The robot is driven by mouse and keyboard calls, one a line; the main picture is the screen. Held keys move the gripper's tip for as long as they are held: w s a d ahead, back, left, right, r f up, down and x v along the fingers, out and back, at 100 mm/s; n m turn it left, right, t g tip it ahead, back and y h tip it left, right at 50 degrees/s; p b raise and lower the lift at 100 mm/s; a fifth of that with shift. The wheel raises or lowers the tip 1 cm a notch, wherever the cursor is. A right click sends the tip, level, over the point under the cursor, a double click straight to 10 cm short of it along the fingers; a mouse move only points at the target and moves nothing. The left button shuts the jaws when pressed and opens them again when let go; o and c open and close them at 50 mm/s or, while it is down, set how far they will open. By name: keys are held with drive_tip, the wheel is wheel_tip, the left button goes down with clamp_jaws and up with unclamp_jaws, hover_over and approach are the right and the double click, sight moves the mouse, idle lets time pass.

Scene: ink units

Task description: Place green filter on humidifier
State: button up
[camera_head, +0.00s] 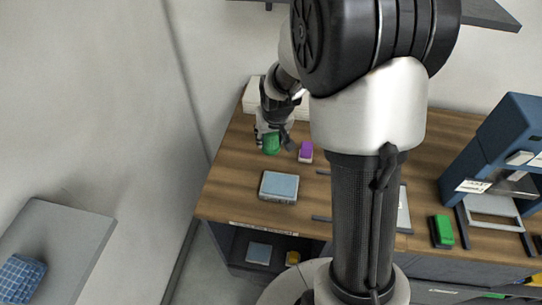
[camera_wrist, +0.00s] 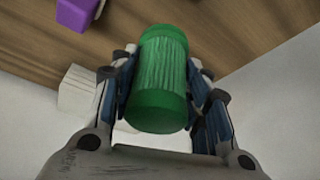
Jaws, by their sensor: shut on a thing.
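The green filter (camera_head: 271,146) is a ribbed green cylinder with smooth ends, seen over the back left of the wooden table. My gripper (camera_head: 270,133) is shut on it. In the wrist view the filter (camera_wrist: 160,75) sits between the two fingers of my gripper (camera_wrist: 162,68), which press on its sides. I cannot tell whether the filter touches the table. A white unit (camera_head: 249,97) stands at the back left, partly hidden behind my arm; I cannot tell whether it is the humidifier.
A purple block (camera_head: 306,151) lies just right of the filter. A blue-grey box (camera_head: 279,187) sits nearer the front. A green block on a dark holder (camera_head: 442,231) and a blue machine (camera_head: 505,150) stand at the right. My arm hides the table's middle.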

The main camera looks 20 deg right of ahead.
sight(271, 151)
drive_tip(key=shift+f+b, duration=1.05)
drive_tip(key=shift+f, duration=2.55)
drive_tip(key=shift+f, duration=0.1)
drive_tip(key=o, duration=1.2)
drive_tip(key=shift+c, duration=0.2)
